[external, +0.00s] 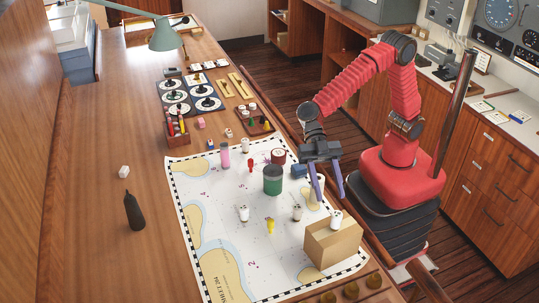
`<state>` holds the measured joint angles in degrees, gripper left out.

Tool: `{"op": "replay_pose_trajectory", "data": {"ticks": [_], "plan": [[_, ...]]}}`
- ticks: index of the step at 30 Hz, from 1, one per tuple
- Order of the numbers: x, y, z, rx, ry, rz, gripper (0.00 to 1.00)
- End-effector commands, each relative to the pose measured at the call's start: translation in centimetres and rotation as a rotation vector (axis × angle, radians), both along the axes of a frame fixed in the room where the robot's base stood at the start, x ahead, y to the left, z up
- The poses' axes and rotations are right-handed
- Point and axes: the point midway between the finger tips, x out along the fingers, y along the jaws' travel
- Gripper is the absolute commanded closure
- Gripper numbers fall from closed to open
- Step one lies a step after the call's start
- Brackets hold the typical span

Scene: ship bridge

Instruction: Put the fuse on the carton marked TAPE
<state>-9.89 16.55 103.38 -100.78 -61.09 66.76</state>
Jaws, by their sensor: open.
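A brown cardboard carton (345,250) stands on the chart at the near right; I cannot read any marking on it. A small white piece with dark detail (336,219) appears to be on top of the carton, near its back edge. It may be the fuse, but it is too small to tell. Similar small white pieces (243,213) and (297,212) are on the chart left of the carton. My gripper (329,196) is open, its two bluish fingers pointing down just above and behind the white piece at the carton. Nothing shows held between them.
A green-black jar (272,180), a pink cylinder (225,155), a dark red roll (278,156), a yellow piece (270,225) and a cream cone (314,198) stand on the chart (215,235). A black bottle (134,211) stands on the bare left tabletop. Trays lie farther back.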

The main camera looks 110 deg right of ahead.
Motion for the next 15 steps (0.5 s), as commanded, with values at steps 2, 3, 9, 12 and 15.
{"op": "replay_pose_trajectory", "data": {"ticks": [2, 3, 9, 12, 15], "plan": [[-0.2, -1.4, 0.6, 0.0, 0.0, -0.003, 0.57], [-0.3, -2.0, 0.9, 0.001, 0.0, -0.003, 0.57], [-0.8, -4.3, 1.8, 0.001, -0.001, -0.001, 0.57], [-1.0, -4.8, 2.0, 0.0, 0.0, -0.001, 0.57], [-1.0, -5.0, 2.1, 0.0, 0.0, 0.001, 0.57]]}}
